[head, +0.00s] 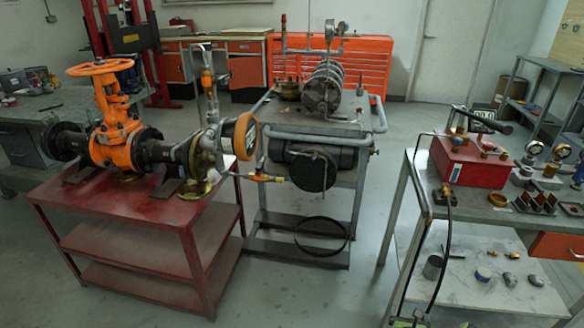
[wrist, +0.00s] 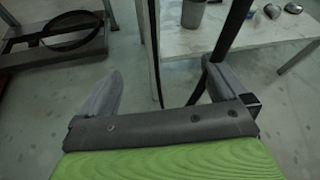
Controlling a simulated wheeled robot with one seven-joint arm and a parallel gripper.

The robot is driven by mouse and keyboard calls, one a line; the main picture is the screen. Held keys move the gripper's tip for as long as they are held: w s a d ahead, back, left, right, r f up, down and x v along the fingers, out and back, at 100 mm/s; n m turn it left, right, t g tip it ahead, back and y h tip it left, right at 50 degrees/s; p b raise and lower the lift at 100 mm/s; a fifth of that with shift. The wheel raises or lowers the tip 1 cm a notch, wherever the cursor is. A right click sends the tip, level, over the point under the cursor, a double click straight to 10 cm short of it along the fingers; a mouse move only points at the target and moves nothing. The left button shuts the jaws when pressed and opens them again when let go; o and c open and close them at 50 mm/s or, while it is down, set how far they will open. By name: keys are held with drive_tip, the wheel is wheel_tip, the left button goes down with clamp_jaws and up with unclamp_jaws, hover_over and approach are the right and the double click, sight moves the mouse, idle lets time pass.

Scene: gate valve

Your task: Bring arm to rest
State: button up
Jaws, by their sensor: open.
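My gripper (wrist: 160,78) is open in the wrist view. Its two grey fingers stand wide apart in front of a green body. Nothing is held between the fingers, and the grey floor shows beyond them. In the head view only a small green and dark part of my gripper (head: 415,321) shows at the bottom edge, right of centre; its fingers cannot be made out there. The orange gate valve (head: 115,130) with its round handwheel stands on a red table at the left, far from my gripper.
A workbench (head: 415,188) at the right carries a red box (head: 470,160). A black hose (head: 437,262) hangs down in front of it. A lower shelf (head: 470,283) holds small metal parts. A pump stand (head: 300,250) is in the middle. Floor (head: 350,290) between is clear.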

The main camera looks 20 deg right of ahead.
drive_tip(key=w+a+r+n+t+y, duration=0.2)
drive_tip(key=w+a+r+n+y, duration=0.15)
drive_tip(key=w+r+n, duration=0.6)
drive_tip(key=w+a+r+n+g+y, duration=0.1)
drive_tip(key=w+a+r+n+y, duration=0.2)
drive_tip(key=a+r+n, duration=0.55)
drive_tip(key=w+a+r+n+g+y, duration=0.1)
drive_tip(key=w+a+r+n+y, duration=0.4)
drive_tip(key=r, duration=0.7)
drive_tip(key=s+a+r+n+g+h, duration=0.25)
drive_tip(key=s+a+r+n, duration=0.95)
drive_tip(key=s+a+r, duration=0.6)
drive_tip(key=s+a+n+g, duration=0.15)
drive_tip(key=s+n, duration=0.25)
drive_tip(key=s, duration=0.6)
drive_tip(key=s+a+n+g, duration=0.1)
drive_tip(key=s+a+n, duration=0.15)
drive_tip(key=s, duration=0.75)
wheel_tip(320, 180, up, 16)
drive_tip(key=p, duration=1.7)
drive_tip(key=shift+w+d+r, duration=0.2)
drive_tip(key=shift+w+r, duration=0.05)
drive_tip(key=shift+w, duration=0.05)
drive_tip(key=shift+n, duration=0.25)
